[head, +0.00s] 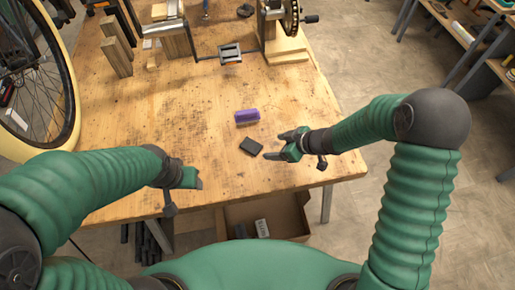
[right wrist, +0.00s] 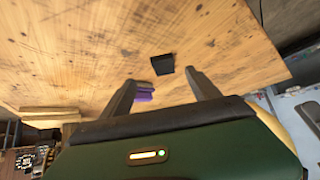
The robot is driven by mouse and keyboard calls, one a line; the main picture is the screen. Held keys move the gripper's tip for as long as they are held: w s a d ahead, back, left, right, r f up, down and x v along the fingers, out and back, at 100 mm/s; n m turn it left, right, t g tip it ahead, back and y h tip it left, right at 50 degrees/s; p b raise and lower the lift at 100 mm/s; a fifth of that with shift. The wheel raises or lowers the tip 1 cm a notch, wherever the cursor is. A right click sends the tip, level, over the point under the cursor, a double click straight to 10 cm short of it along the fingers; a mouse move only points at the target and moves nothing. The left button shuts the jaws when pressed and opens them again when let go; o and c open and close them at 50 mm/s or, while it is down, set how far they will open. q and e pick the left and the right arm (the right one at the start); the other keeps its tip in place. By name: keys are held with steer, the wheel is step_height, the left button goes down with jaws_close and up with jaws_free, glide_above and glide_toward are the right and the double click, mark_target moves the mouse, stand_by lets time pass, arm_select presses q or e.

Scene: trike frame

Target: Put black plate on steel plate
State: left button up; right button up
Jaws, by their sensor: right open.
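A small flat black plate (head: 251,146) lies on the wooden table near its front edge. It also shows in the right wrist view (right wrist: 162,64), just past my fingertips and between their lines. My right gripper (head: 272,146) is open and empty, right of the black plate, its fingers pointing toward it without holding it. The fingers also show in the right wrist view (right wrist: 160,77). A grey metal piece with a framed, pedal-like shape (head: 230,54) sits farther back; I cannot tell if it is the steel plate. My left gripper (head: 187,178) is at the table's front left, its jaws unclear.
A purple block (head: 247,117) lies just behind the black plate. Wooden blocks (head: 117,57) and a chain wheel (head: 290,18) stand at the back. A bicycle wheel (head: 32,75) is at the left. The table's middle (head: 170,110) is clear. An open box (head: 280,216) is below the front edge.

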mark_target(253, 146)
steer(key=w+a+f, duration=0.1)
steer(key=a, duration=0.1)
steer(key=w+a+f+b, duration=0.1)
steer(key=a+f, duration=0.1)
steer(key=a, duration=0.1)
steer(key=w+a+f, duration=0.1)
steer(key=a+f, duration=0.1)
steer(key=a, duration=0.1)
steer(key=shift+w, duration=0.15)
steer(key=shift+w+d+f+b, duration=0.35)
steer(key=shift+w+d+f, duration=0.3)
steer(key=shift+f, duration=0.25)
steer(key=shift+s+d, duration=0.1)
steer(key=shift+d, duration=0.1)
steer(key=shift+s+a+r, duration=0.1)
steer(key=shift+a, duration=0.6)
steer(key=c, duration=0.7)
steer(key=shift+a, duration=0.25)
steer(key=c, duration=0.4)
steer(key=shift+d, duration=0.3)
jaws_close()
arm_select(q)
steer(key=a+f, duration=0.2)
steer(key=shift+a+f, duration=0.25)
steer(key=shift+f, duration=0.15)
arm_select(e)
steer(key=shift+d, duration=0.15)
